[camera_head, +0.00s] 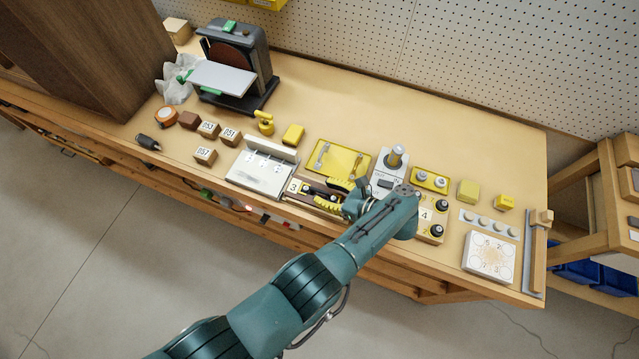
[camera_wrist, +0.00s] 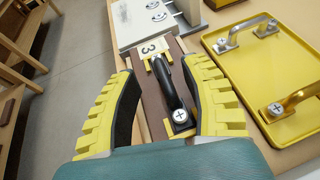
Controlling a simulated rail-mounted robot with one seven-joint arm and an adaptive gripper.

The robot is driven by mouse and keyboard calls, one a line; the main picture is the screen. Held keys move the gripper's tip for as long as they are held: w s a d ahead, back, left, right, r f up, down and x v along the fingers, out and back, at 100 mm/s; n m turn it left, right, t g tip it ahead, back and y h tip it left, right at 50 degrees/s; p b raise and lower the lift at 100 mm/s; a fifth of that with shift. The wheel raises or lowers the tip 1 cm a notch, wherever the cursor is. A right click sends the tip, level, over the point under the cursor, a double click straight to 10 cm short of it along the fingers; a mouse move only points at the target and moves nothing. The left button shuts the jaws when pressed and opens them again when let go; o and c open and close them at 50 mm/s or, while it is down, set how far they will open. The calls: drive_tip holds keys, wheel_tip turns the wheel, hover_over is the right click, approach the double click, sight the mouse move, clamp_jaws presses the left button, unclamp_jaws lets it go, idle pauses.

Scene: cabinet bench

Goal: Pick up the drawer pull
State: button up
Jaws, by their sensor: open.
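A black drawer pull (camera_wrist: 172,88) with a round screw at its near end is on a dark brown board (camera_wrist: 150,97), beside a tag reading 3 (camera_wrist: 154,47). My gripper (camera_wrist: 159,70) is open, its yellow toothed fingers on either side of the black pull in the wrist view. I see no finger touching it, and cannot tell how far above the board they are. In the head view my gripper (camera_head: 326,193) is over the same board, partly hiding the pull. A silver pull (camera_wrist: 244,33) and a brass pull (camera_wrist: 295,99) lie in the yellow tray (camera_wrist: 238,68).
A pale fixture (camera_head: 262,172) with round fittings stands left of the board. A sander (camera_head: 237,65) stands at the back left. The bench behind the tray is clear.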

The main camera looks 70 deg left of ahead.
sight(318, 191)
drive_tip(key=x, duration=0.5)
drive_tip(key=shift+s+f, duration=0.15)
drive_tip(key=shift+f, duration=0.05)
drive_tip(key=shift+d, duration=0.1)
clamp_jaws()
